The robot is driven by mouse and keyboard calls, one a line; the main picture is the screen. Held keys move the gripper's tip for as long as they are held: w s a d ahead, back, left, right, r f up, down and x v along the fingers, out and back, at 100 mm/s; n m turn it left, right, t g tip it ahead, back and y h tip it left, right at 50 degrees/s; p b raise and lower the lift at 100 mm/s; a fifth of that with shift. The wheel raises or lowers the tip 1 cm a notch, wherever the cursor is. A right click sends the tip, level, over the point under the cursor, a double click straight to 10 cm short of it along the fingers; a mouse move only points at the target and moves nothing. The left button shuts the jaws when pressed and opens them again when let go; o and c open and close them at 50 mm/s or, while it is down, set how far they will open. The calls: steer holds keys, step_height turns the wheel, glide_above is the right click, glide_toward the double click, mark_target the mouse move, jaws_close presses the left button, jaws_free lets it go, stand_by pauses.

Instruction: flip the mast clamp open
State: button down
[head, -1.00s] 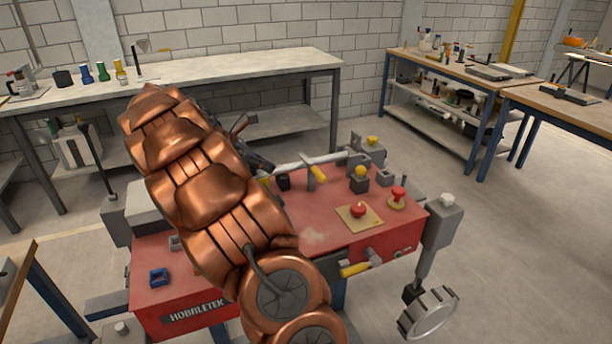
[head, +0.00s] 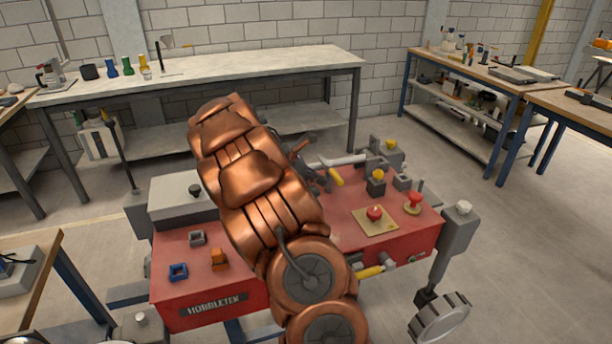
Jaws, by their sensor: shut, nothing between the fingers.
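The red machine (head: 300,255) stands before me. A silver rod (head: 345,160), which looks like the mast, lies along its far side. A yellow lever (head: 337,177) next to the rod appears to belong to the mast clamp; the clamp body is mostly hidden, so I cannot tell how it stands. My gripper (head: 320,176) shows only as a dark part beyond my copper arm, at the left end of the rod, close to the lever. It is shut and empty. I cannot tell whether it touches the clamp.
Red mushroom buttons (head: 374,213) and a yellow knob (head: 377,174) stand on the right of the deck. A grey box (head: 180,200) is at its left. A handwheel (head: 440,318) hangs at the right. A long bench (head: 215,72) stands behind; open floor lies right.

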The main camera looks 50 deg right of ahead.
steer(key=shift+s+d+r, duration=0.15)
steer(key=shift+s+d, duration=0.3)
steer(key=shift+d, duration=0.25)
